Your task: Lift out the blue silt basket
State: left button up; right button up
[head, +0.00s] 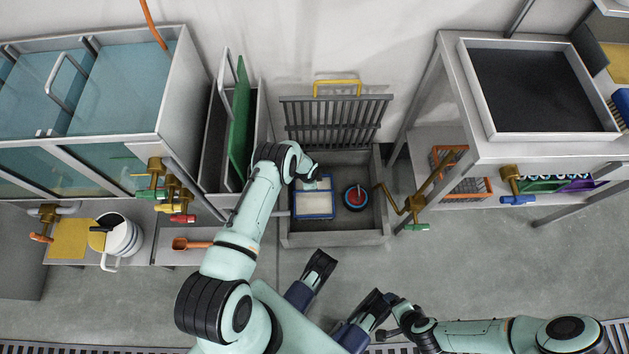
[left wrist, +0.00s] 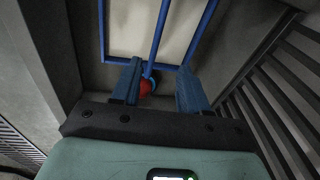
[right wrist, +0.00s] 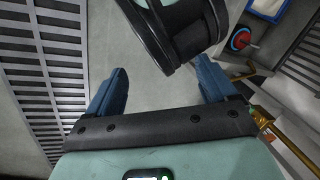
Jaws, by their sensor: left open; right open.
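The blue silt basket (head: 314,216) sits in the open floor pit, with pale fill inside its blue frame. In the left wrist view its blue rim and bars (left wrist: 160,35) fill the upper part. My left gripper (left wrist: 160,82) is open just above the basket; a blue bar runs down between its fingers, and I cannot tell whether they touch it. In the head view the left hand (head: 312,178) hides part of the basket's far side. My right gripper (head: 345,285) is open and empty over the floor in front of the pit.
A red and blue round object (head: 355,198) lies in the pit beside the basket. A grate (head: 335,120) leans upright behind the pit (head: 335,240). A brass pipe (head: 390,198) reaches the pit's right side.

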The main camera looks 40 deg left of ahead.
pick_arm(q)
jog(key=f, duration=0.1)
jog(key=f+b, duration=0.1)
jog(key=f, duration=0.2)
jog(key=shift+w, duration=0.3)
notch_tip(320, 180, down, 4)
jog(key=shift+w+f+b, duration=0.1)
jog(key=shift+f+b, duration=0.15)
jog(key=shift+b, duration=0.9)
jog(key=shift+f, duration=0.2)
jog(key=shift+r, duration=0.1)
grip_shut()
pick_arm(e)
jog(key=w+d+f, duration=0.2)
jog(key=w+f, duration=0.1)
jog(key=f, duration=0.1)
jog(key=shift+d+f+t+h, duration=0.3)
jog(key=shift+f+t+h, duration=0.1)
pick_arm(q)
jog(key=shift+w, duration=0.1)
